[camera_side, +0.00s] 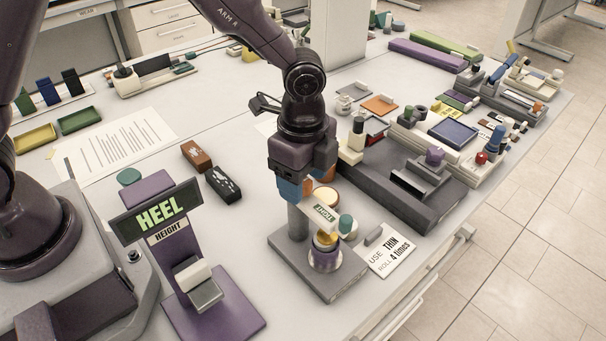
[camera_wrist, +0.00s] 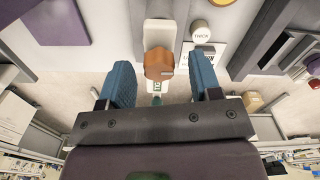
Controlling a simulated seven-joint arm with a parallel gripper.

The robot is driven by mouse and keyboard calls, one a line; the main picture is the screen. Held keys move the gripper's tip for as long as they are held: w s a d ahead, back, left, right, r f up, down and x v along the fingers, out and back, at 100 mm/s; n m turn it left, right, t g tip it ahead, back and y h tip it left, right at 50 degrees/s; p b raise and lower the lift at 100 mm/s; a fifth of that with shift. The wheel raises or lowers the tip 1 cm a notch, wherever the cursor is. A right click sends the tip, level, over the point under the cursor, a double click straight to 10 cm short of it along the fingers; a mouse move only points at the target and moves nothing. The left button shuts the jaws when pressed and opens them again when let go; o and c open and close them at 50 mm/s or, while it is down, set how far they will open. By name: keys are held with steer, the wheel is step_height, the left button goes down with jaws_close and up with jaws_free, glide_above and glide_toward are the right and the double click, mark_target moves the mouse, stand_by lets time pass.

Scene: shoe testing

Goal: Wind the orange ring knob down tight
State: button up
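The orange ring knob (camera_wrist: 158,64) shows in the wrist view between my two blue fingers, with a visible gap on each side. It has a small pale mark on its side. In the side view an orange part (camera_side: 308,187) shows just beside my fingers, mostly hidden. My gripper (camera_wrist: 161,60) is open and points down over the stand; in the side view its blue fingertip (camera_side: 290,190) is near the top of a grey post (camera_side: 297,222). A white arm with a green label (camera_side: 321,212) reaches from there over a gold ring on a purple cylinder (camera_side: 324,260).
The stand's grey base (camera_side: 315,284) lies near the table's front edge. The purple heel-height stand (camera_side: 178,255) is to the left. A long dark grey fixture (camera_side: 400,205) is at the right behind.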

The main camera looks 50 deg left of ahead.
steer(key=shift+r, duration=0.1)
step_height(320, 180, up, 13)
stand_by(0.6)
steer(key=s+a+r+n+t, duration=0.2)
steer(key=s+a+r+n, duration=0.1)
steer(key=s+a+n, duration=0.4)
steer(key=s+a+r+n+t, duration=0.3)
steer(key=s+a+r+n, duration=0.1)
steer(key=s+a+n, duration=0.3)
steer(key=shift+s+a+n+t, duration=0.15)
steer(key=shift+s+n+t, duration=0.15)
steer(key=shift+s+n, duration=0.7)
steer(key=shift+s+m, duration=0.25)
steer(key=shift+m, duration=0.05)
stand_by(1.0)
